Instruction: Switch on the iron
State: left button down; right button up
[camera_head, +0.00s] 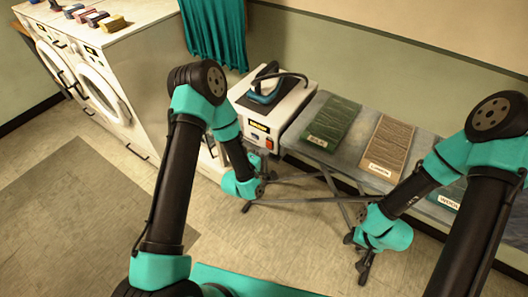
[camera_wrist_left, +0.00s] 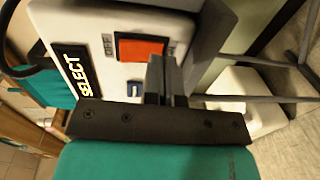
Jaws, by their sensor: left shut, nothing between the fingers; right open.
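The iron (camera_head: 264,91) is teal and dark with a black handle and lies on top of a white steam station (camera_head: 287,117). The station's front has a red rocker switch (camera_head: 269,143) and a dark display (camera_head: 259,126). I cannot tell contact or the switch's position. My right gripper (camera_head: 362,270) is open and empty, far from the station.
An ironing board (camera_head: 350,150) with a green cloth (camera_head: 332,121) and a brown cloth (camera_head: 388,145) extends right of the station. White washing machines (camera_head: 97,88) stand at the left, with several small coloured boxes on top. A teal curtain (camera_head: 213,30) hangs behind. The floor at left is clear.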

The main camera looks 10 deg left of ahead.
pick_arm(q)
jog(key=f+v, duration=0.2)
jog(key=v, duration=1)
jog(key=shift+s+a+f, duration=0.15)
jog(key=shift+s+f, duration=0.15)
jog(key=shift+s, duration=0.15)
jog(key=s+a+f+m+g+y, duration=0.2)
jog(key=s+f+m+g, duration=0.5)
jog(key=s+m+g, duration=0.5)
jog(key=a+g, duration=0.1)
jog(key=g, duration=0.2)
jog(key=shift+a, duration=0.15)
jog(key=c, duration=1.8)
grip_release()
jog(key=shift+s, duration=0.1)
